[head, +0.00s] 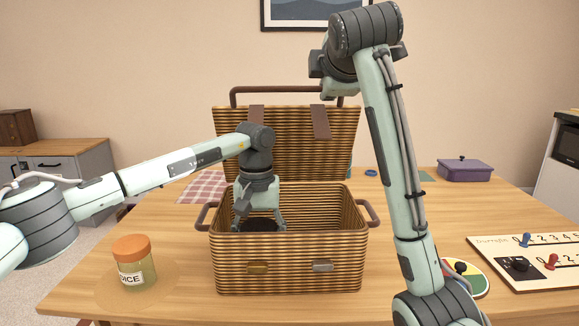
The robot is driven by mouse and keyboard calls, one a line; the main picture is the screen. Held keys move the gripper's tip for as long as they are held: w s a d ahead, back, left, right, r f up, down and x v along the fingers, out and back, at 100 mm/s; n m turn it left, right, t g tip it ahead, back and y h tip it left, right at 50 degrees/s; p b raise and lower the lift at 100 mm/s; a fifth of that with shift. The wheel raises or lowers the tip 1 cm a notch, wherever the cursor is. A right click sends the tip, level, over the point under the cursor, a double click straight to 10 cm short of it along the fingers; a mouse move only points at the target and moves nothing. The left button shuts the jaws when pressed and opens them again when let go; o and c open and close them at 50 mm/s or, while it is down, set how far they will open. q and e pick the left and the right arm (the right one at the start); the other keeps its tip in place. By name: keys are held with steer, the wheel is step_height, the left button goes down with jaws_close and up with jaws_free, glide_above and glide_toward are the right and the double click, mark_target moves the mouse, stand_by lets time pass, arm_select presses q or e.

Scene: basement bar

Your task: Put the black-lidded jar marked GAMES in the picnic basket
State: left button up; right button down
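The picnic basket (290,278) stands open on the table, its wicker lid tipped up behind it. A round black lid (262,225) shows inside it, low behind the front wall. The jar body below and any GAMES label are hidden. My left gripper (260,225) reaches down into the basket, its fingers spread on either side of the black lid. I cannot tell whether the fingers touch the lid or stand just clear of it. My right arm rises in front of the basket's right side, and its gripper is not in view.
An orange-lidded jar (135,265), its label partly reading "ICE", stands left of the basket. A game board with pegs (535,260) and a round coloured disc (468,275) lie at the right. A purple lidded box (465,170) sits at the back right.

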arm_select(q)
steer(key=o, duration=1.7)
steer(key=shift+r, duration=0.1)
steer(key=shift+s+r, duration=2)
steer(key=shift+r, duration=3.65)
steer(key=s+a, duration=0.3)
steer(key=s, duration=0.1)
steer(key=s+a, duration=0.3)
steer(key=s, duration=0.2)
steer(key=s+a, duration=0.3)
steer(key=s, duration=0.2)
steer(key=shift+s+a, duration=0.2)
